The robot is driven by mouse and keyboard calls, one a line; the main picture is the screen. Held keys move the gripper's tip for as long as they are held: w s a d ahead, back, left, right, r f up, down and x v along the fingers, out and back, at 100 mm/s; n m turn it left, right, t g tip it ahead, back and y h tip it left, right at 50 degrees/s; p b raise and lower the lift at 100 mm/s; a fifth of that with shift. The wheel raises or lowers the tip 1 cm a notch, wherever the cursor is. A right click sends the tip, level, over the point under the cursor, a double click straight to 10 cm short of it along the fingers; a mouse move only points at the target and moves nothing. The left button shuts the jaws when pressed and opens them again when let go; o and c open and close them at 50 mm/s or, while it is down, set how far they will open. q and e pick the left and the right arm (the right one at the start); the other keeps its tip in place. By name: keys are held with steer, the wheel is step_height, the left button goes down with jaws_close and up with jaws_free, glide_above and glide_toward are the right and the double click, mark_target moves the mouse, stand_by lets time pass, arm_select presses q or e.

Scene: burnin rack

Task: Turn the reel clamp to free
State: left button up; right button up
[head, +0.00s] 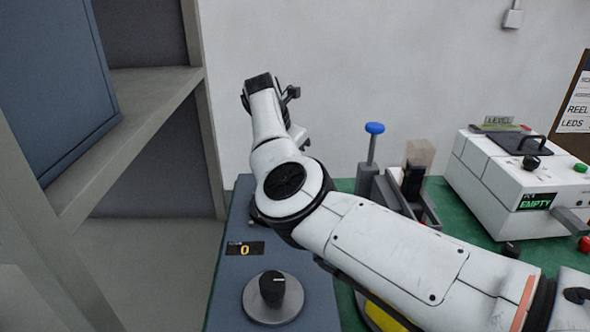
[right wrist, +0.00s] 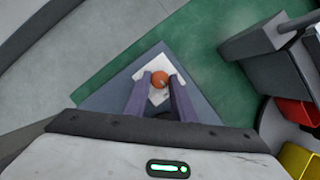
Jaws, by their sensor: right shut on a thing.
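In the right wrist view my right gripper (right wrist: 158,84) is shut on a round orange knob (right wrist: 159,79). The knob sits over a white plate (right wrist: 148,90) on a blue-grey surface; I cannot tell which way the clamp is turned. In the head view my right arm reaches in from the lower right, and the gripper's fingers and the orange knob are hidden there. My left gripper is not in view.
A black dial (head: 272,289) sits near a display (head: 245,249) reading 0. A blue-topped lever (head: 374,128) stands behind my arm. A white box (head: 487,180) with an EMPTY display is at right. A grey shelf frame (head: 150,110) stands at left.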

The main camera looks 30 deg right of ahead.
steer(key=shift+r, duration=0.1)
steer(key=o, duration=1)
steer(key=v, duration=1)
steer(key=shift+r+b, duration=0.15)
steer(key=shift+b, duration=0.25)
